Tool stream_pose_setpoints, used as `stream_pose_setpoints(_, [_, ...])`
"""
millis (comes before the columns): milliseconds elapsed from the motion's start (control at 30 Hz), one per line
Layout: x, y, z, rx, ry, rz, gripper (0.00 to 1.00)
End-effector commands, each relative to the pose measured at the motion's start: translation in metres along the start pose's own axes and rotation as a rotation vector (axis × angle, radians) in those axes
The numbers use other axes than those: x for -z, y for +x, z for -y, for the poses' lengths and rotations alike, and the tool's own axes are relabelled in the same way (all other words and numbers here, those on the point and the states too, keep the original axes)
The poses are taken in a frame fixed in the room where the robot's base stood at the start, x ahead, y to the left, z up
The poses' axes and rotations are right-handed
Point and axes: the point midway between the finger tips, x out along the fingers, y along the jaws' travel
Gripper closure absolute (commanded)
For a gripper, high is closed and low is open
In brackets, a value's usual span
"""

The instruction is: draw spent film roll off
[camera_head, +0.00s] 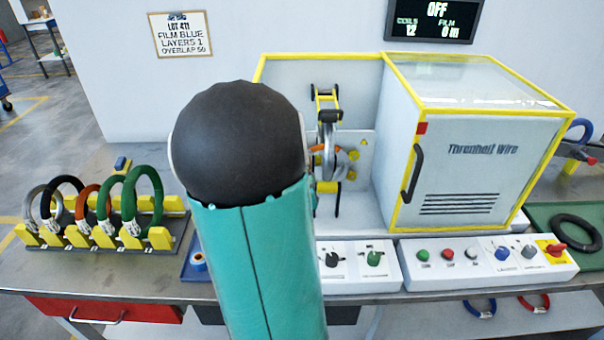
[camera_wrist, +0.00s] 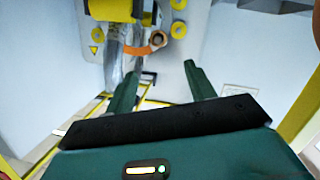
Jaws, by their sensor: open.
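What looks like the spent film roll, a small brown core (camera_wrist: 158,39) with a pale round end, sits on the wrapping machine's grey plate in the wrist view. An orange piece (camera_wrist: 137,50) lies just left of it, beside a shiny grey ring (camera_wrist: 117,62). My gripper (camera_wrist: 158,74) is open and empty, its two green fingers pointing toward the plate with the core beyond them, apart from it. In the head view my arm hides my gripper and part of the machine; the ring (camera_head: 328,148) shows just right of the arm.
The machine's yellow-edged guard box (camera_head: 470,150) stands to the right of the ring. Control panels (camera_head: 485,262) line the bench front. A rack of several coils (camera_head: 100,225) stands at left. A black coil (camera_head: 577,232) lies on a green tray at right. The display reads OFF.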

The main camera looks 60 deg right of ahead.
Motion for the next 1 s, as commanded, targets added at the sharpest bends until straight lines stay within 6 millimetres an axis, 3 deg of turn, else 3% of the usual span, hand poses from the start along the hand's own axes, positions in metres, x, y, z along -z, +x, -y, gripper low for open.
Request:
stream_pose_setpoints(700, [-0.001,0.116,-0.001,-0.001,-0.001,0.000,0.46])
stream_pose_setpoints(1000, [-0.001,0.132,-0.001,0.001,0.001,0.001,0.46])
